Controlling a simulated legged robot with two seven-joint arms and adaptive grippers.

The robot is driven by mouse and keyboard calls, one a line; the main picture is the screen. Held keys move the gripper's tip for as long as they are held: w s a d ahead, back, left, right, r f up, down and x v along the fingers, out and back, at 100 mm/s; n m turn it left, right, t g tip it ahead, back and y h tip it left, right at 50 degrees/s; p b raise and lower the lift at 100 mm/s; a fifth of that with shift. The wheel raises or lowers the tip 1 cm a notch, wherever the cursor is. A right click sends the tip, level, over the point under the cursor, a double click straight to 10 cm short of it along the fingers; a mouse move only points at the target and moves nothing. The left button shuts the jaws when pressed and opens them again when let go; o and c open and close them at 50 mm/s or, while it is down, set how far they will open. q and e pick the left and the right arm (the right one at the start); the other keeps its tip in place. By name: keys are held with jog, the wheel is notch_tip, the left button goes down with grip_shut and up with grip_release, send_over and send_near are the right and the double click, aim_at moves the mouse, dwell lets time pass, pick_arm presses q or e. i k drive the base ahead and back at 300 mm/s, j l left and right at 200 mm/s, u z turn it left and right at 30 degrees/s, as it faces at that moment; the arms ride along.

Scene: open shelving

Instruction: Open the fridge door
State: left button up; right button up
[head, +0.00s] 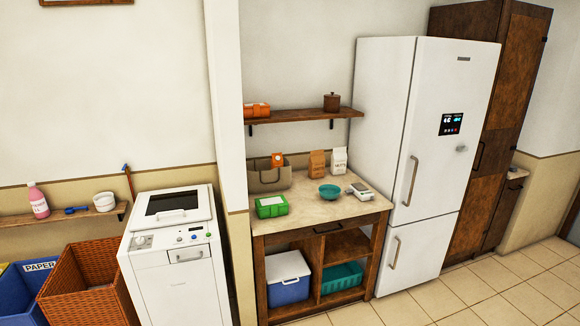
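The white fridge (437,150) stands at the right of centre, between the wooden counter and a tall brown cabinet. Its large upper door and smaller lower door (425,250) both look shut. A vertical metal handle (411,181) is on the left side of the upper door, and a second handle (395,253) is on the lower door. Neither of my grippers shows in the head view.
The counter (320,210) left of the fridge holds a green box (271,206), a teal bowl (330,191) and a scale (360,191). A brown cabinet (490,130) stands right of the fridge. A white washer (175,255) is at left. Tiled floor (500,290) before the fridge is clear.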

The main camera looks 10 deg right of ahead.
aim_at(452, 79)
jog(key=i+l+z, duration=0.15)
jog(key=i+z, duration=0.7)
jog(key=i+j+z, duration=0.25)
jog(key=i+z, duration=0.2)
jog(key=i, duration=0.1)
